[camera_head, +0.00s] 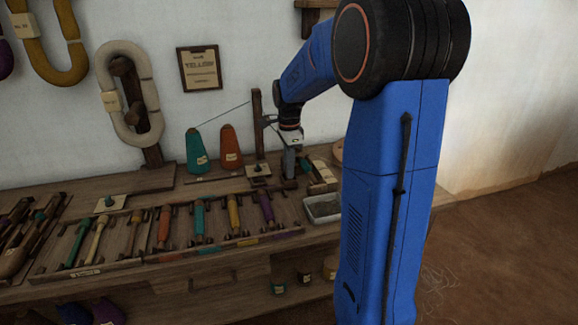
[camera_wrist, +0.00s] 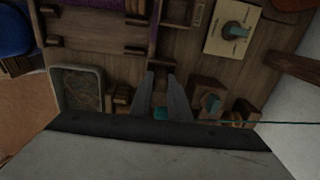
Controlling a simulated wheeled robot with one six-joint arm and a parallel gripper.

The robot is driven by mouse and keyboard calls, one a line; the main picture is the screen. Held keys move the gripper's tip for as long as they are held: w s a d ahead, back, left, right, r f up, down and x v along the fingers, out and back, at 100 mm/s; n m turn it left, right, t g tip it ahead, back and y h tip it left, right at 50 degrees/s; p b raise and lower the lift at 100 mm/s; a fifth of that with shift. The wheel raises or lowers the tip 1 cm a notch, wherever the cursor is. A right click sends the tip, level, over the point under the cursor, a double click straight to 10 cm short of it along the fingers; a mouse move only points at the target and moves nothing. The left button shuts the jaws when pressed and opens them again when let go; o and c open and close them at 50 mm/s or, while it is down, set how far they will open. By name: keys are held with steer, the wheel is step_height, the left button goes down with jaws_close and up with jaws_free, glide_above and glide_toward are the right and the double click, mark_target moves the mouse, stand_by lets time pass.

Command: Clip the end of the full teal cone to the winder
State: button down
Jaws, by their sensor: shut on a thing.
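The teal cone (camera_head: 198,152) stands upright with a label at the back of the bench. A thin thread runs from its top up to a wooden post (camera_head: 257,122). My gripper (camera_head: 289,180) is low over the bench, right of the post. In the wrist view its two fingers (camera_wrist: 161,90) are close together, with a small teal end (camera_wrist: 160,113) showing between them. A teal thread (camera_wrist: 285,122) runs from near the gripper to the right edge.
An orange cone (camera_head: 230,147) stands right of the teal one. A plate with a teal knob (camera_wrist: 235,32) lies nearby. A grey tray (camera_head: 322,208) is at the bench's right end. Racks of coloured bobbins (camera_head: 198,220) fill the front.

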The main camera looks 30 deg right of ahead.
steer(key=c, duration=1.3)
jaws_free()
steer(key=shift+o, duration=0.2)
steer(key=shift+r, duration=0.15)
steer(key=shift+r, duration=3.9)
